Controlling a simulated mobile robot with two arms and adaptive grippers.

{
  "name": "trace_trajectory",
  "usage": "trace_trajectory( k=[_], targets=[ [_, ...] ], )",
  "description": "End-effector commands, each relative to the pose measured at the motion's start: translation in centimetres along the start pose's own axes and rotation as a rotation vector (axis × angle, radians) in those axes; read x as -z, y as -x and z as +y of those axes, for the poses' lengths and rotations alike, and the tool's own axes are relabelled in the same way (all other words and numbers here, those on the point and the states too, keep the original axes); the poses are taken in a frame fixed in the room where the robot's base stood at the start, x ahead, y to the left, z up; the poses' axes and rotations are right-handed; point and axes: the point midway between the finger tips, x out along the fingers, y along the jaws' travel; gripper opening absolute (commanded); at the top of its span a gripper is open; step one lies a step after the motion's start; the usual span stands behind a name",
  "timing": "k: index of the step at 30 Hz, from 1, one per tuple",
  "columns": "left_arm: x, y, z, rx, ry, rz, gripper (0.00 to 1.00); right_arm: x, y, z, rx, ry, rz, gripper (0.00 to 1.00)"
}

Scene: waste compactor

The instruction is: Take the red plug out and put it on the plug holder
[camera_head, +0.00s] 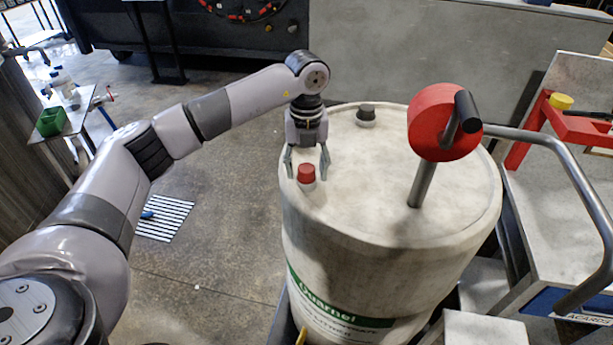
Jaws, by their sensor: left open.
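The red plug (306,173) stands upright on the top of a large pale drum (365,240), near its left rim. My left gripper (308,165) points down over the plug with its fingers spread, one on each side. I cannot tell whether the fingers touch the plug. A red stand (584,128) with a yellow piece (561,101) on it is on the table at the right. It may be the plug holder, but the view does not make this sure. My right gripper is not in view.
A dark plug (367,113) sits at the drum's back rim. A red wheel (432,122) on a grey post rises from the drum's right side. The drum top's middle is clear.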

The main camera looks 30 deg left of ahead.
Motion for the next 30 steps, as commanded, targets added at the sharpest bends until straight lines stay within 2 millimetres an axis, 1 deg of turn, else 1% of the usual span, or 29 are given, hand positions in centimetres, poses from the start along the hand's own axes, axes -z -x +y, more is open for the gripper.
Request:
trace_trajectory(
  k=[4, 10, 17, 24, 30],
  targets=[
    [0.0, -0.1, 0.0, 0.000, -0.095, 0.000, 0.51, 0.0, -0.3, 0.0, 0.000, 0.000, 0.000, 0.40],
    [0.0, -0.1, 0.0, 0.000, -0.367, -0.001, 0.51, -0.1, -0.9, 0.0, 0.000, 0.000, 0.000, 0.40],
    [0.0, -0.1, 0.0, 0.000, -0.522, 0.000, 0.51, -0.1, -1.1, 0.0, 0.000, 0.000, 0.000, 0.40],
    [0.0, 0.0, 0.0, 0.000, -0.837, -0.001, 0.51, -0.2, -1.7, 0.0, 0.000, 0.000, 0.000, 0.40],
    [0.0, 0.0, 0.0, 0.000, -0.954, 0.000, 0.51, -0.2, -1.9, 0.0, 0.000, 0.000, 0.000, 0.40]
  ],
)
